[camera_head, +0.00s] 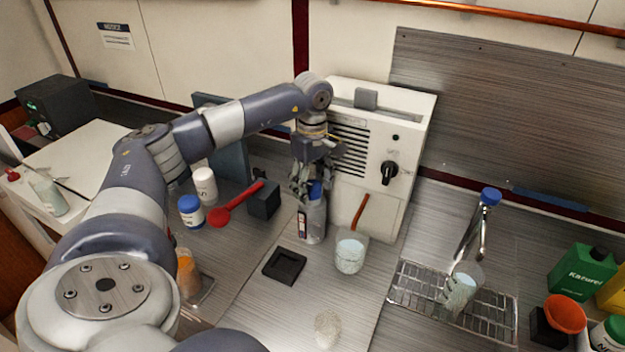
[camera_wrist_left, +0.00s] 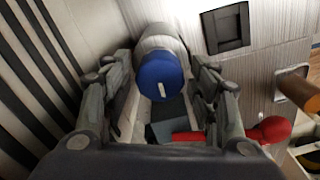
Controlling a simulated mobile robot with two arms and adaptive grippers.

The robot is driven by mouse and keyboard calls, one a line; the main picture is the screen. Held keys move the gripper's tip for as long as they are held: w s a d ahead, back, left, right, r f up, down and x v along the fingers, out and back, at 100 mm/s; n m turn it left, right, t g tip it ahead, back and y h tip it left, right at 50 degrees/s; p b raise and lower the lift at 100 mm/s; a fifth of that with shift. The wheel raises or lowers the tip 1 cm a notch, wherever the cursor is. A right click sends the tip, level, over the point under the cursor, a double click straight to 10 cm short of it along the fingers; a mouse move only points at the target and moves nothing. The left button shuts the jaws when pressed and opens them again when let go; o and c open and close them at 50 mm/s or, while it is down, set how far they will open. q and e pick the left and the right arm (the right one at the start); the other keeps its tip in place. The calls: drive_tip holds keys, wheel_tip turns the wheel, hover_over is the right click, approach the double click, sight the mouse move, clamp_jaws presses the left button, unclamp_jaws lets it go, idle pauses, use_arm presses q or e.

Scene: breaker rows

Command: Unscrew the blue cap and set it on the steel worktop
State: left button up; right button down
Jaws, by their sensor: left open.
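A bottle (camera_head: 312,221) with a blue cap (camera_head: 315,190) stands upright on the steel worktop (camera_head: 260,318), in front of the white machine. My left gripper (camera_head: 306,190) points down over the bottle's top, with its fingers at the cap's height. In the left wrist view, the blue cap (camera_wrist_left: 160,75) shows between the two open fingers (camera_wrist_left: 165,105), with a gap on each side. The bottle's grey-white shoulder (camera_wrist_left: 160,40) shows behind the cap. The fingers partly cover the cap in the head view. My right gripper is in neither view.
The white machine (camera_head: 375,215) stands close behind the bottle. A black square holder (camera_head: 284,266) and a beaker (camera_head: 349,256) are in front. Worktop at the front is mostly clear.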

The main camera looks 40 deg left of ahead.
sight(312, 185)
use_arm(q)
drive_tip(key=m, duration=1.1)
drive_tip(key=c, duration=0.9)
drive_tip(key=shift+n, duration=1.3)
drive_tip(key=shift+r, duration=0.15)
drive_tip(key=shift+r+p, duration=1.85)
drive_tip(key=shift+r, duration=0.5)
